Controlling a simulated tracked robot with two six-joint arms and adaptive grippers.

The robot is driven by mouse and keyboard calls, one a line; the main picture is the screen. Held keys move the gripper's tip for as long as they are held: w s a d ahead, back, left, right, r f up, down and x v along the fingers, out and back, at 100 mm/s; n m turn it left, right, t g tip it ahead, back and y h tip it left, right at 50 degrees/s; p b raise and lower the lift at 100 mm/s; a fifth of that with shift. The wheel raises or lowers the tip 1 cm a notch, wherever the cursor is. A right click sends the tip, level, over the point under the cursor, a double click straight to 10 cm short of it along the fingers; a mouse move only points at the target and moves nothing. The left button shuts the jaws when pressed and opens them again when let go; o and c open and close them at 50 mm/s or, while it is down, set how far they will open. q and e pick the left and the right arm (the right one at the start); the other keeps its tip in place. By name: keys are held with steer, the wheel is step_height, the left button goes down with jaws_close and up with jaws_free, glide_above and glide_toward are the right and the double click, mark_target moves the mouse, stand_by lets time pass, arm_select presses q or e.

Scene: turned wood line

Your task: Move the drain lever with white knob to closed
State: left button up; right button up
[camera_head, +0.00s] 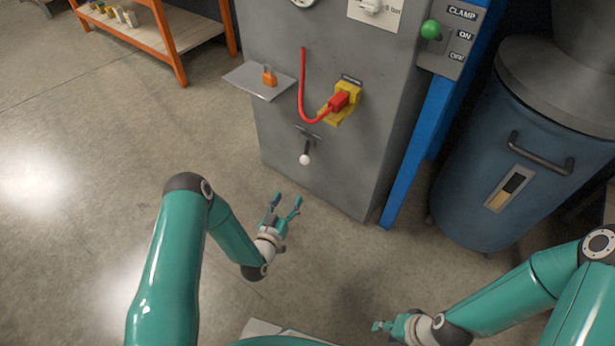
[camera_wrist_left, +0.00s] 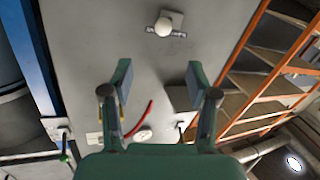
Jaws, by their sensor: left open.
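The drain lever has a white knob (camera_head: 305,159) at the end of a short dark stem, low on the front of a grey machine cabinet (camera_head: 400,120). The stem hangs down from its mount in the head view. The knob also shows near the top of the left wrist view (camera_wrist_left: 163,26). My left gripper (camera_head: 285,200) is open and empty, below and left of the knob and apart from it. Its two fingers (camera_wrist_left: 158,75) frame bare cabinet face in the left wrist view. My right gripper (camera_head: 381,327) is low in the head view, far from the lever; its fingers are too small to read.
A small shelf (camera_head: 246,80) holds an orange padlock (camera_head: 269,76). A green clamp knob (camera_head: 430,29) and blue drum (camera_head: 530,150) stand right. An orange-framed rack (camera_head: 165,40) is back left.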

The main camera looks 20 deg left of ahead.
mark_target(303, 162)
arm_select(q)
steer(key=shift+t, duration=0.3)
steer(key=w+b, duration=0.2)
steer(key=w, duration=0.3)
steer(key=w+b, duration=0.2)
steer(key=w, duration=0.3)
steer(key=w+f+b, duration=0.1)
steer(key=w+b, duration=0.1)
steer(key=w, duration=0.4)
steer(key=shift+a, duration=0.1)
steer(key=shift+w+r, duration=0.15)
steer(key=shift+w, duration=0.35)
arm_select(e)
step_height(303, 162, down, 7)
